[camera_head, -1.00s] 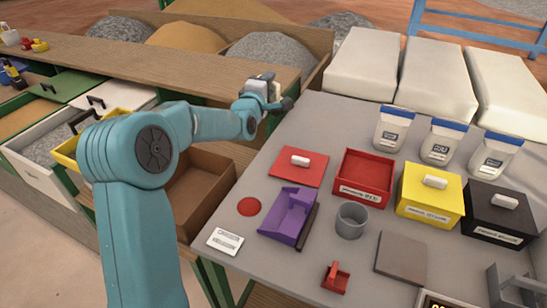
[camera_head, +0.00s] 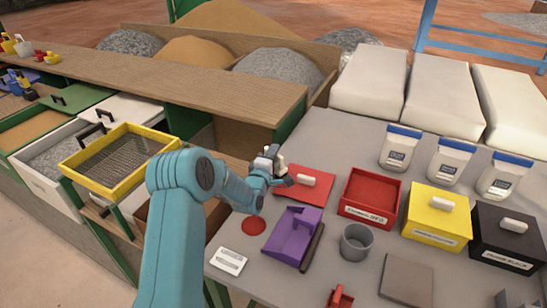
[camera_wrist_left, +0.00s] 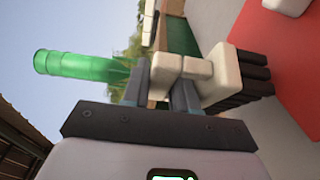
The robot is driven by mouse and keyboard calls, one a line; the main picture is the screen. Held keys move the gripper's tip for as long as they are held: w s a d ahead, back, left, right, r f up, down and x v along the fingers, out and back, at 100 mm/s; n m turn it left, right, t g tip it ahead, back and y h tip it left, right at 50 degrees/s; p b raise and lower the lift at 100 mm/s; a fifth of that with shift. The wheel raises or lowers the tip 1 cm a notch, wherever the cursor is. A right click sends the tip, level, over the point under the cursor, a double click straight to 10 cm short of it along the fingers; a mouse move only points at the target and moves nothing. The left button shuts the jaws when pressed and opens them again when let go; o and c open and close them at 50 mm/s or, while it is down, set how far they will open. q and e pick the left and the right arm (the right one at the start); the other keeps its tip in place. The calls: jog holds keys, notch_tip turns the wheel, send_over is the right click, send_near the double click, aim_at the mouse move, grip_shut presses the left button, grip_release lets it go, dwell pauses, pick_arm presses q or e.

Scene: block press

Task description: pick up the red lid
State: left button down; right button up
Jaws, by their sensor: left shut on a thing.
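The red lid (camera_head: 318,192), flat with a white handle (camera_head: 307,180), lies on the grey table left of an open red box (camera_head: 371,197). My left gripper (camera_head: 271,160) is beside the lid's left edge, apparently above the table edge. It is shut on a brush-like thing, with a cream head (camera_wrist_left: 228,72) and dark bristles in the wrist view. A green piece (camera_wrist_left: 75,65) in line with it looks like its handle. In the wrist view the red lid (camera_wrist_left: 280,60) shows at the right, apart from my fingers. My right gripper is not in view.
Yellow (camera_head: 437,218) and black (camera_head: 504,240) lidded boxes are right. A yellow-framed sieve (camera_head: 118,160) is left.

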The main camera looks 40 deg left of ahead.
pick_arm(q)
jog(key=shift+a+f, duration=0.1)
jog(key=shift+f, duration=0.65)
jog(key=shift+s+r, duration=0.1)
jog(key=shift+r, duration=0.05)
jog(key=c, duration=0.9)
grip_release()
jog(key=b+v, duration=0.1)
jog(key=v, duration=0.4)
jog(key=b+v, duration=0.1)
jog(key=v, duration=0.4)
jog(key=shift+s+f, duration=0.2)
jog(key=shift+s, duration=0.05)
jog(key=shift+s+d+r, duration=0.15)
jog(key=shift+s+d, duration=0.3)
jog(key=shift+s, duration=0.15)
